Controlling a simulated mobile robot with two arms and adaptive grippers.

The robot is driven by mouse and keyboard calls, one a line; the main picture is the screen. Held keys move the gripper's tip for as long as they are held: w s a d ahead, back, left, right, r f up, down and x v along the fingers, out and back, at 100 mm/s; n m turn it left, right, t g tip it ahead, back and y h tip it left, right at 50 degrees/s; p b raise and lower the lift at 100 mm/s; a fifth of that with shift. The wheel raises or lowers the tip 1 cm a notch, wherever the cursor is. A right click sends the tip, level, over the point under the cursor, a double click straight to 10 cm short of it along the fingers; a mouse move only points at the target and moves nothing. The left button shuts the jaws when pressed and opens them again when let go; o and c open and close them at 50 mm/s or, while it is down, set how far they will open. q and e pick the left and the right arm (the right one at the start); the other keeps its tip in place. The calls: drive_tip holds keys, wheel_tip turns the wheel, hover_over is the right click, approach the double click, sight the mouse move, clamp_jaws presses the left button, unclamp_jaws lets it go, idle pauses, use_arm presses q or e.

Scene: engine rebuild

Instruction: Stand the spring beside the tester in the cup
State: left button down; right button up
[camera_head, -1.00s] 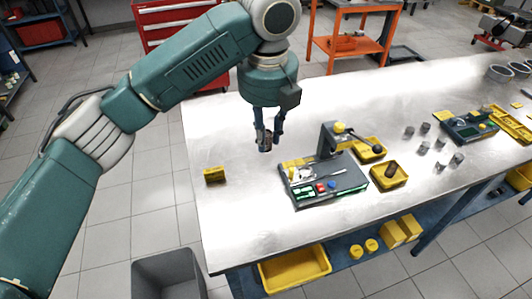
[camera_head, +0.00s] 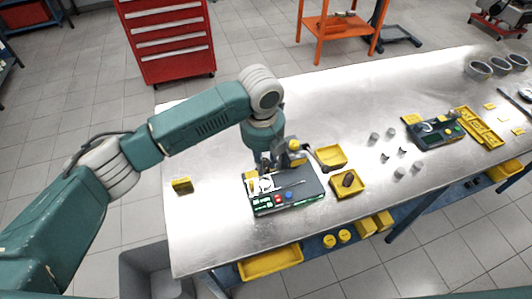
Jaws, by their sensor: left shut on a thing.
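The tester (camera_head: 288,200) is a dark base with green, red and blue controls on its front and an upright post with a lever and yellow knob (camera_head: 293,145). My left gripper (camera_head: 264,172) points down over the tester's back left part, left of its post. It is shut on the small spring, which is mostly hidden between the fingers. Pale round shapes show on the base just under the fingertips. I cannot make out the cup there, nor whether the spring touches it. My right gripper is not in view.
Two yellow trays stand right of the tester; the nearer tray (camera_head: 345,192) holds a dark brown piece (camera_head: 348,180). Grey cylinders (camera_head: 400,172) and a second device (camera_head: 434,131) are farther right. The table's front left is clear.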

use_arm(q)
drive_tip(key=shift+f+b, duration=0.5)
drive_tip(key=shift+f, duration=0.15)
drive_tip(key=shift+f+b, duration=0.3)
drive_tip(key=shift+b, duration=0.05)
wheel_tip(320, 180, down, 2)
drive_tip(key=shift+f+b, duration=0.2)
drive_tip(key=shift+b, duration=0.95)
drive_tip(key=shift+f+b, duration=0.3)
drive_tip(key=shift+f, duration=0.6)
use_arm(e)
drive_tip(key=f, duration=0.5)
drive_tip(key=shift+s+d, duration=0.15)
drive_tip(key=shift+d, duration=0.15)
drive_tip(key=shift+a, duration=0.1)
